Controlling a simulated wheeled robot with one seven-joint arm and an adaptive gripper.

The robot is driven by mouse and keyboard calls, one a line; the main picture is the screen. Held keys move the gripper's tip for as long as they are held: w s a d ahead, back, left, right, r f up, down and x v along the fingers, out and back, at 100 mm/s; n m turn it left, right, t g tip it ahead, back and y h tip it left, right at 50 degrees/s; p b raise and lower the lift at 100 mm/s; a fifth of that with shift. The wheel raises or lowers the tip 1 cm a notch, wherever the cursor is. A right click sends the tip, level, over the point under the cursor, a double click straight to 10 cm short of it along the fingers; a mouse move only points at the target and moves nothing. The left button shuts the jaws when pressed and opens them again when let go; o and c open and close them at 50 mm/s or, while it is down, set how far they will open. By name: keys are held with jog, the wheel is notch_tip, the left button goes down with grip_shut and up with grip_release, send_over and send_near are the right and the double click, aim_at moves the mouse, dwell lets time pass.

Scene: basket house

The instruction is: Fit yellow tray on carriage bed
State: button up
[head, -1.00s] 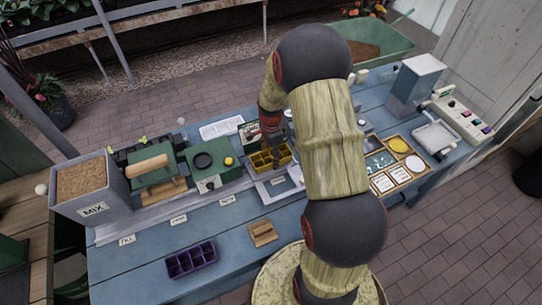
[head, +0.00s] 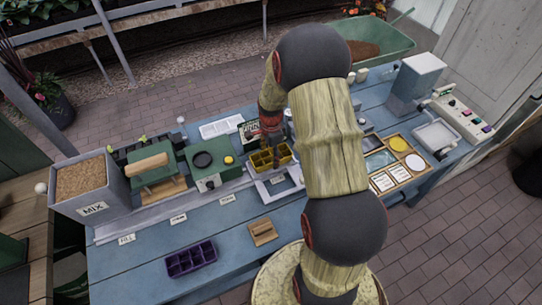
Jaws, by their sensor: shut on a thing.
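The yellow tray (head: 262,161), with several open compartments, is at the middle of the bench in the head view. My gripper (head: 273,159) points down at it and is shut on the tray. The fingers are small in the picture, and my arm covers part of the area to the right. A pale frame-like plate (head: 268,197), which looks like the carriage bed, lies at the near side of the tray, by the grey rail. I cannot tell whether the tray touches it or hangs just above it.
A green machine with a dark round dial (head: 203,160) stands left of the tray. The MIX bin (head: 92,205) is at far left. A purple tray (head: 191,259) and small wooden block (head: 262,232) lie on the blue bench in front. Wooden-framed dishes (head: 397,144) are at right.

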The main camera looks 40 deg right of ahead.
jog(key=shift+f, duration=0.45)
dwell(0.4)
jog(key=o, duration=1.1)
jog(key=o, duration=0.4)
jog(key=shift+o, duration=1)
jog(key=shift+r, duration=0.1)
jog(key=shift+r+p, duration=2.55)
jog(key=shift+r, duration=1.4)
